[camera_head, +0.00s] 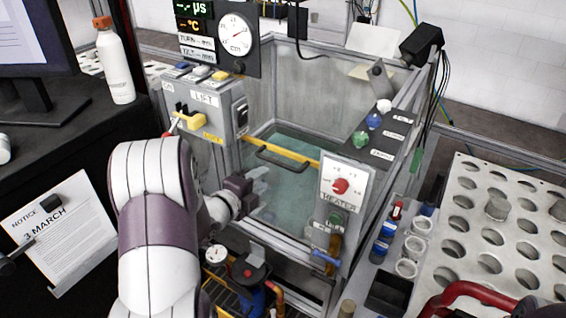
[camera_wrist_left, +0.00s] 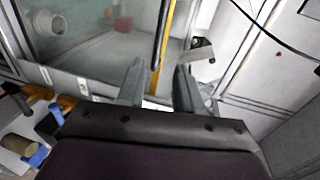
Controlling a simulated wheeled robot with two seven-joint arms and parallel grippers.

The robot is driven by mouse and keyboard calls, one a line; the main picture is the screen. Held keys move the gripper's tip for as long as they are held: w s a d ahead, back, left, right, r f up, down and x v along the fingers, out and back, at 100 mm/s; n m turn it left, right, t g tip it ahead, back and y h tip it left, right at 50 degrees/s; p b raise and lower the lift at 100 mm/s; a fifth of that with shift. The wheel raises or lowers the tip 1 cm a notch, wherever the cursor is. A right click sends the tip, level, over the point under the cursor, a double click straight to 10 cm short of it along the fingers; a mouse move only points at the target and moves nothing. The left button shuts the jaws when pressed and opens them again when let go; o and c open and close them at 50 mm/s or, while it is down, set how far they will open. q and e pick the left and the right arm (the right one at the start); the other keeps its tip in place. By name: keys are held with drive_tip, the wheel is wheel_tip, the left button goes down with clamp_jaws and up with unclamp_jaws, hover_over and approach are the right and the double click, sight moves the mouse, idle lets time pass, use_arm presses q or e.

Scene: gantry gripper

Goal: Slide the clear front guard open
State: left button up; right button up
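The clear front guard (camera_head: 286,190) is a see-through panel on the front of the grey-framed tank. A yellow strip (camera_head: 300,157) runs along its top edge, with a dark bar handle (camera_head: 282,160) on it. In the left wrist view the clear panel (camera_wrist_left: 100,38) fills the upper left, and the yellow strip (camera_wrist_left: 164,40) runs up beyond the fingers. My left gripper (camera_head: 262,181) is in front of the panel, below the handle. In the left wrist view its two fingers (camera_wrist_left: 160,85) are apart, with nothing seen held between them. Whether they touch the panel is unclear. My right gripper is not seen.
A control box labelled LIFT (camera_head: 205,108) stands left of the tank, and a HEATER box (camera_head: 340,186) stands at its right front corner. A perforated rack (camera_head: 470,222) is at right. A white bottle (camera_head: 115,65) stands on the dark desk at left.

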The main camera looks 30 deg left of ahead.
sight(281, 166)
use_arm(q)
drive_tip(key=x, duration=0.5)
drive_tip(key=p+x, duration=0.1)
drive_tip(key=x, duration=0.5)
drive_tip(key=shift+a+f, duration=0.1)
drive_tip(key=shift+f, duration=0.15)
clamp_jaws()
